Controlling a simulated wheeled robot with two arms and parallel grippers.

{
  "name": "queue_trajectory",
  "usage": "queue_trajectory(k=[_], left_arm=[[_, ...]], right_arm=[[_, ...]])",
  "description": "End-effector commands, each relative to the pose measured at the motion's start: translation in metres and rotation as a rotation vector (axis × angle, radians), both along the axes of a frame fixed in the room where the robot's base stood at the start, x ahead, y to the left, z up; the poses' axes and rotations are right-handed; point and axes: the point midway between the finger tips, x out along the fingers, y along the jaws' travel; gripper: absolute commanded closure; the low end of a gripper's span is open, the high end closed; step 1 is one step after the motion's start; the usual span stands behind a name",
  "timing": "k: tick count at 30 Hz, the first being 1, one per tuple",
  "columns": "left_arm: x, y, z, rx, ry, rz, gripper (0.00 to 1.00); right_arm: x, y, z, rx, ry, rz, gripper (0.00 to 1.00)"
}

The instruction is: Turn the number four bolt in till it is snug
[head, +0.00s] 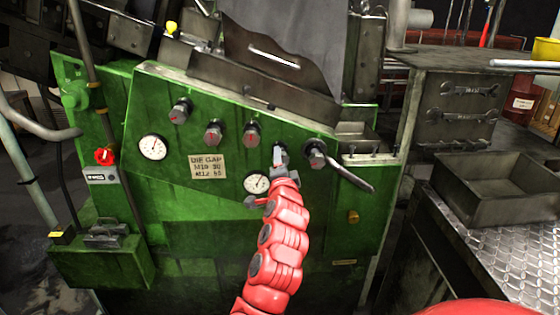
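Several dark bolt-like heads with red marks stick out of the sloping green panel (212,185): a left one (180,110), a second (214,132), a third (252,132), and a right one (315,153) with a grey lever (350,177) slanting down right from it. No numbers on them are legible. My red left arm rises from the bottom middle. Its grey gripper (281,158) is at the panel between the third head and the right one. The gripper covers the panel there; whether it touches or grips something cannot be told. My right gripper is out of view.
A red knob (105,156) is at the left. A metal tray (495,189) and a cabinet with wrenches (462,105) stand right. A ledge with small pins is above the lever.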

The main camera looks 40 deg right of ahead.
Motion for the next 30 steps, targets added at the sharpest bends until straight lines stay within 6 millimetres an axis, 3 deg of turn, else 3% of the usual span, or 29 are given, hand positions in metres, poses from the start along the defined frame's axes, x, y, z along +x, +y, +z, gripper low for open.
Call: queue_trajectory(k=[16,17,18,22,30], left_arm=[[0.0001,0.0000,0.0009,0.000,0.000,0.000,0.50],[0.0000,0.0000,0.0009,0.000,0.000,0.000,0.50],[0.0000,0.0001,0.0009,0.000,0.000,0.000,0.50],[0.0000,0.0001,0.0010,0.000,0.000,0.000,0.50],[0.0000,0.0000,0.0008,0.000,0.000,0.000,0.50]], right_arm=[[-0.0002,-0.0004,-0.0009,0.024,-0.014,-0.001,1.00],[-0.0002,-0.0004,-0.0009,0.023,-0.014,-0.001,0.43],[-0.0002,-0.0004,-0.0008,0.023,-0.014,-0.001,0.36],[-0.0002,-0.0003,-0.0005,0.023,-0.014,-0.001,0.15],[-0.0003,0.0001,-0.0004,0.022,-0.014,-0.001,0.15]])
